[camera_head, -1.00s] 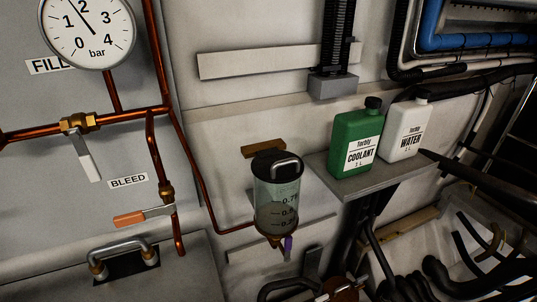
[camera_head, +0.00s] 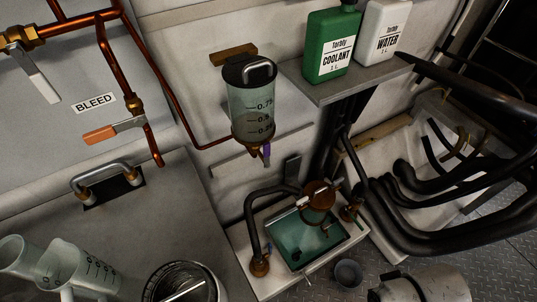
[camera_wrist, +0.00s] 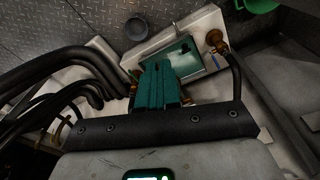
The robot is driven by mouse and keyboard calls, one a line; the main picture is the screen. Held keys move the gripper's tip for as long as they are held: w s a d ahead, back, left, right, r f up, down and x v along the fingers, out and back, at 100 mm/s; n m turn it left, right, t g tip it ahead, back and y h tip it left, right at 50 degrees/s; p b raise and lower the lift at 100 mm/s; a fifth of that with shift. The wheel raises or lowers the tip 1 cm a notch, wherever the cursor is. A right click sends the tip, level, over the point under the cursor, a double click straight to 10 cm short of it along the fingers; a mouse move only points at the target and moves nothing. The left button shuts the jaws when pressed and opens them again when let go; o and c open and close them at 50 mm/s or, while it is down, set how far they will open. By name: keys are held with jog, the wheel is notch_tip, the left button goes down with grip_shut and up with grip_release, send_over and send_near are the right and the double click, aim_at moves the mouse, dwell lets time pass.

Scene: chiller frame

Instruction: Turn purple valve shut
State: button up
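The purple valve handle (camera_head: 267,153) sits under the clear graduated reservoir (camera_head: 252,100) on the wall in the head view. It is small and hangs roughly downward beside the brass outlet. The reservoir has a black lid with a grey handle, and its lower part looks darker, as with liquid. In the wrist view my gripper (camera_wrist: 163,80) shows two teal fingers side by side with no clear gap and nothing seen between them. It points over the sink area. The purple valve is not visible in the wrist view, and my gripper is not clearly visible in the head view.
A shelf (camera_head: 345,83) right of the reservoir holds a green coolant bottle (camera_head: 330,45) and a white water bottle (camera_head: 383,32). Below is a teal basin (camera_head: 303,240) with pipes. Black hoses (camera_head: 440,215) crowd the right. An orange bleed lever (camera_head: 101,134) is at left.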

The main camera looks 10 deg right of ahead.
jog(key=shift+o, duration=0.6)
jog(key=shift+w, duration=0.3)
jog(key=o, duration=0.5)
jog(key=w+t, duration=0.1)
jog(key=w, duration=0.1)
jog(key=w+t, duration=0.1)
jog(key=w, duration=0.2)
jog(key=w+r+t+p, duration=0.1)
jog(key=w+t, duration=0.1)
jog(key=shift+w+a+r+h, duration=0.1)
jog(key=shift+w+a+h, duration=0.15)
jog(key=shift+a+h, duration=0.1)
jog(key=shift+c, duration=0.2)
jog(key=shift+o, duration=0.6)
jog(key=w+a+r+t+p, duration=0.1)
jog(key=w+a+r+t, duration=0.2)
jog(key=w, duration=0.5)
jog(key=shift+w+a+r+n+t, duration=0.25)
jog(key=shift+r+n+t, duration=0.15)
jog(key=shift+r+t, duration=0.5)
jog(key=n+t+y+p, duration=0.2)
jog(key=n+t+y, duration=0.1)
jog(key=t+y, duration=0.4)
send_near(268, 150)
jog(key=shift+h, duration=0.25)
jog(key=p+x, duration=0.1)
jog(key=x, duration=0.7)
jog(key=shift+a, duration=0.2)
grip_shut()
